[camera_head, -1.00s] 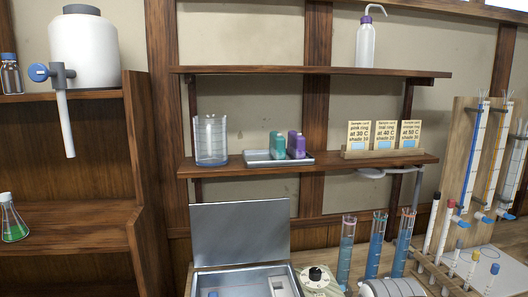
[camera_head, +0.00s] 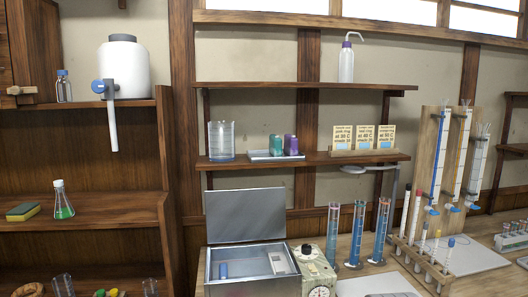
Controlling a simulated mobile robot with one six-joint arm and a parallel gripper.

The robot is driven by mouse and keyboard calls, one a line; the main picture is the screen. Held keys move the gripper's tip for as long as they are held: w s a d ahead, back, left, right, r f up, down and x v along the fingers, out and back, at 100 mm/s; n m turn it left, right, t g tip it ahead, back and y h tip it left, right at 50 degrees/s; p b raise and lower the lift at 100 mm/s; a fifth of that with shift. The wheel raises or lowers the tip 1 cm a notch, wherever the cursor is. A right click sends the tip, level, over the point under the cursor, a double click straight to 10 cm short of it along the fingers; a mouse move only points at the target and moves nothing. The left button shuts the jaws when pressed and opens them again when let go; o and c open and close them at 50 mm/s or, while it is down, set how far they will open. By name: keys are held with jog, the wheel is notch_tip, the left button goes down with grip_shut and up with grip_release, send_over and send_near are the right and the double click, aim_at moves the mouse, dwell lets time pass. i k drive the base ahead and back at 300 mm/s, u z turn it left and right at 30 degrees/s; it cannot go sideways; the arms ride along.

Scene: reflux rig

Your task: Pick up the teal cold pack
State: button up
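The teal cold pack (camera_head: 275,144) stands upright at the middle of a small pale tray (camera_head: 262,157) on the lower wall shelf. A purple pack (camera_head: 291,145) stands close on its right. Both look small from here. My gripper is not in view.
A glass beaker (camera_head: 221,142) stands left of the tray, and a rack of sample cards (camera_head: 364,150) stands right of it. Below are an open-lidded metal box (camera_head: 245,216) and several tall blue-filled cylinders (camera_head: 357,234). A wash bottle (camera_head: 346,64) is on the upper shelf.

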aim_at(275, 145)
jog(key=z, duration=0.15)
jog(key=i, duration=0.85)
jog(key=u, duration=0.05)
